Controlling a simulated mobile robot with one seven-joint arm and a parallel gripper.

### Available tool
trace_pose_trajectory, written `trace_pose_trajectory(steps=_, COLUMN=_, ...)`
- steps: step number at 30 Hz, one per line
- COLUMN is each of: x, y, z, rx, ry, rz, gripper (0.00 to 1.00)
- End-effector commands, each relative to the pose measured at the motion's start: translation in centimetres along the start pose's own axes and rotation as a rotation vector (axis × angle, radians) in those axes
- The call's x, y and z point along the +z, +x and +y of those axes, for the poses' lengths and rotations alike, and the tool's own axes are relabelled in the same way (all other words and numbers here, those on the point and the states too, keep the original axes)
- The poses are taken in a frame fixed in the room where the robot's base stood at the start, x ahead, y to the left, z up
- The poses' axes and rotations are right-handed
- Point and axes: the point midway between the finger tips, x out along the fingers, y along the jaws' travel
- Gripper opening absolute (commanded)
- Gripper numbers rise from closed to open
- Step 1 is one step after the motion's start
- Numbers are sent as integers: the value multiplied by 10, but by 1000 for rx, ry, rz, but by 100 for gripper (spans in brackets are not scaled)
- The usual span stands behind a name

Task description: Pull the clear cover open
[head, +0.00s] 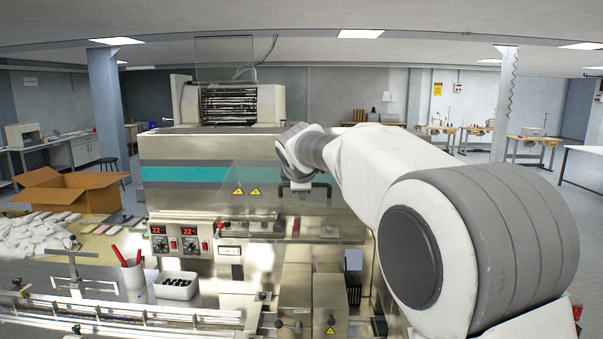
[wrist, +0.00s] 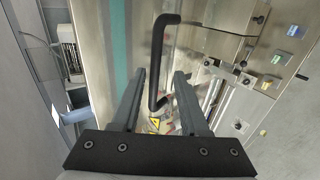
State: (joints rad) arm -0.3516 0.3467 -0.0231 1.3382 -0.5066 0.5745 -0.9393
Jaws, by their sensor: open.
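The clear cover (head: 262,207) is a see-through panel on the front of the steel wrapper, with yellow warning stickers on it. It appears closed against the machine. Its black bar handle (wrist: 157,60) runs lengthwise through the middle of the wrist view. My gripper (wrist: 159,74) is open, with one finger on each side of the handle's line. The handle lies between or just beyond the fingertips; I cannot tell how deep, and see no clear contact. In the head view my arm partly hides the gripper and the handle (head: 320,187).
Control dials and red displays (head: 180,240) sit below the cover at left. A white cup with red-handled tools (head: 133,278) and a bin of dark parts (head: 176,287) stand in front. An open cardboard box (head: 70,190) is at the far left.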

Motion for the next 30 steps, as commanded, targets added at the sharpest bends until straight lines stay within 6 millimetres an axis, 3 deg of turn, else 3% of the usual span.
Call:
trace_pose_trajectory(steps=18, x=0, y=-134, z=0, rx=5, ry=0, rz=2, gripper=44)
trace_pose_trajectory(steps=24, x=0, y=-154, z=0, rx=3, ry=0, rz=2, gripper=44)
trace_pose_trajectory(steps=30, x=0, y=-158, z=0, rx=2, ry=0, rz=1, gripper=44)
